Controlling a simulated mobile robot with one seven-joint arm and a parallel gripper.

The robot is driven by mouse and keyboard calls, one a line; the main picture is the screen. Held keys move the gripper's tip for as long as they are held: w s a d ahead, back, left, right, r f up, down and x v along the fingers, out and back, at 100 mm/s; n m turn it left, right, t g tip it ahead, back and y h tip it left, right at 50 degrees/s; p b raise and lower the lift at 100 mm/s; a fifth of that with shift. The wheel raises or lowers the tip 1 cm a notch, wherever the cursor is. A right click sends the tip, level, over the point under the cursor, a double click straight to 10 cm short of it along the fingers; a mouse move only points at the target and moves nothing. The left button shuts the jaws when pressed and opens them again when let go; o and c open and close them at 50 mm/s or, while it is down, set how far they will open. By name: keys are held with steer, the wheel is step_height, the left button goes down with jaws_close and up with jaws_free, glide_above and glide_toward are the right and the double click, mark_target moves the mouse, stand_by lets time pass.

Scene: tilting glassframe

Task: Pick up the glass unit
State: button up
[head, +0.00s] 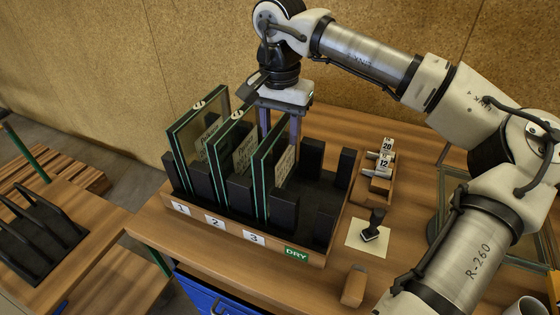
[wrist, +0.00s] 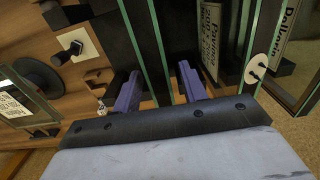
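Three glass units with green edges and paper labels stand in a dark slotted rack (head: 310,259): one at slot 1 (head: 186,155), one at slot 2 (head: 222,165), one at slot 3 (head: 262,180). My gripper (head: 279,132) is over the slot 3 unit, pointing down. In the wrist view, its two purple fingers (wrist: 158,88) stand apart on either side of that unit's green-edged top (wrist: 150,55). The gripper looks open, with gaps beside the glass. The neighbouring labelled unit (wrist: 208,40) is close to the right finger.
The DRY place (head: 296,254) at the rack's right holds dark posts and no glass. A black rack (head: 35,240) stands on the left table.

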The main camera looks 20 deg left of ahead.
jaws_close()
steer(key=shift+r, duration=0.1)
stand_by(1.1)
